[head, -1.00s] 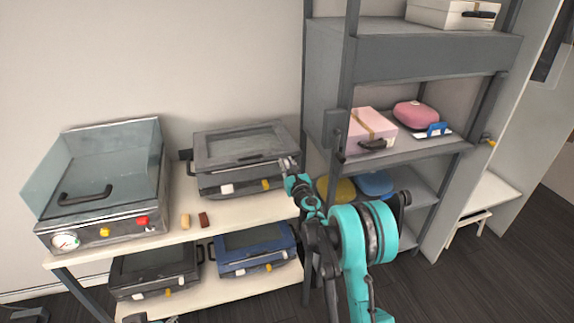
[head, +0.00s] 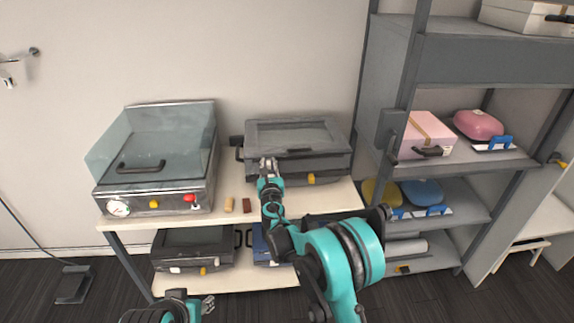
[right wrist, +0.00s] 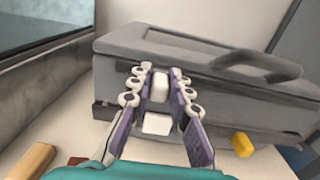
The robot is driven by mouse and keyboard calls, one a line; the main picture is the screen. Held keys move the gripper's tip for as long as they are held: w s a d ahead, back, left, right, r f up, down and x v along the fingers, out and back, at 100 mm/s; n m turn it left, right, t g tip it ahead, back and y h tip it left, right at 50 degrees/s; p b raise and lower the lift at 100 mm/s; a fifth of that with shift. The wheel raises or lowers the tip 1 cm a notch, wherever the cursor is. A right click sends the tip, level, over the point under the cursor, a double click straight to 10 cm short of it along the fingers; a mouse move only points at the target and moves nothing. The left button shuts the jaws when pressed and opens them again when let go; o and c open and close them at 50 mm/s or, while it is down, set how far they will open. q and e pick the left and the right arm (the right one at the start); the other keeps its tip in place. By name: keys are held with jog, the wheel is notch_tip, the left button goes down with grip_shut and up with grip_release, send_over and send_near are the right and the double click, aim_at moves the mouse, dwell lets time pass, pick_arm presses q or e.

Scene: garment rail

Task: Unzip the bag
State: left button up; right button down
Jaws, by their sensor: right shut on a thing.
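The grey bag (head: 310,165), a box-like case with a dark handle, sits on the right of the tabletop. It also fills the upper right of the right wrist view (right wrist: 190,60). My right gripper (head: 267,163) is at its front left; in the right wrist view (right wrist: 158,100) its fingers are closed around a small white tab (right wrist: 157,124) at the bag's front. The fingers hide part of the tab. A yellow tab (head: 311,179) is on the front further right, also in the wrist view (right wrist: 242,145). My left gripper (head: 207,304) is low at the bottom edge, away from the bag; its jaw opening is unclear.
A steel appliance with a glass cover (head: 160,150) stands left of the bag. Two small blocks, tan (head: 229,204) and brown (head: 247,205), lie between. Dark (head: 190,248) and blue (head: 261,245) cases lie on the lower shelf. A grey rack (head: 440,70) stands to the right.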

jog(key=shift+a, duration=1.05)
jog(key=c, duration=1.4)
grip_release()
jog(key=shift+a, duration=0.15)
jog(key=shift+c, duration=0.2)
jog(key=s, duration=1.2)
jog(key=shift+d, duration=0.25)
